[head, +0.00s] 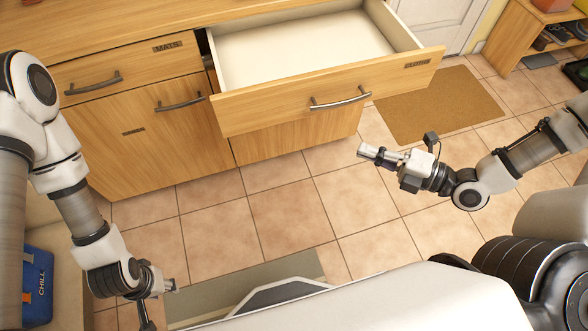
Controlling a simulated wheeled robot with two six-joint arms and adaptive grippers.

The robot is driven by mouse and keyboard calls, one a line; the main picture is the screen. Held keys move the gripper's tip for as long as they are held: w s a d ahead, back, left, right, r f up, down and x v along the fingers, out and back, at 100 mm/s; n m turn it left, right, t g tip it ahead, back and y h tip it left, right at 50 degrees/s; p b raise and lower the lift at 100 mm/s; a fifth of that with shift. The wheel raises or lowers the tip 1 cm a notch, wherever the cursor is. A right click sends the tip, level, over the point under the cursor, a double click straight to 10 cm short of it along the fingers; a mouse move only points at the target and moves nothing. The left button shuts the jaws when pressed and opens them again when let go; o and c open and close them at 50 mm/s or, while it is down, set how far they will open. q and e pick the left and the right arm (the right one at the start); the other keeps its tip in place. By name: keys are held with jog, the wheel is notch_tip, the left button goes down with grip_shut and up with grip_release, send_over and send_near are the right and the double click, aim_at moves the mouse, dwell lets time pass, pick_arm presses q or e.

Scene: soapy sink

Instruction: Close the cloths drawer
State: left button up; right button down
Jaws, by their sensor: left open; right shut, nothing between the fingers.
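The cloths drawer (240,112) is pulled out from the wooden counter, and its white inside looks empty. Its wooden front carries a small label at the upper right and a curved metal handle (340,99). My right gripper (361,150) is shut and empty, in front of and below the handle, apart from the drawer. My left gripper (174,286) is open at the lower left, low and far from the drawer; its fingers are small in view.
The mats drawer (125,72) beside it is shut, above a cupboard door (150,140) with a handle. A brown doormat (440,105) lies on the tiled floor. A blue box (38,285) stands at the lower left. A shelf (525,30) stands at the upper right. Floor before the drawer is clear.

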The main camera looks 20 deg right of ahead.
notch_tip(320, 180, down, 3)
jog(key=d+m+t+b, duration=0.1)
jog(key=d+t+b, duration=0.1)
jog(key=h+b, duration=0.1)
jog(key=b, duration=0.5)
send_near(322, 109)
jog(key=shift+m, duration=0.4)
jog(key=x, duration=0.3)
jog(key=a+x, duration=0.1)
jog(key=x, duration=0.1)
jog(key=shift+s+a+f, duration=0.1)
jog(key=shift+s+a, duration=0.05)
jog(key=shift+w, duration=0.5)
pick_arm(q)
notch_tip(322, 109, down, 11)
jog(key=shift+a+r, duration=0.15)
jog(key=shift+r, duration=0.05)
pick_arm(e)
jog(key=shift+w, duration=0.15)
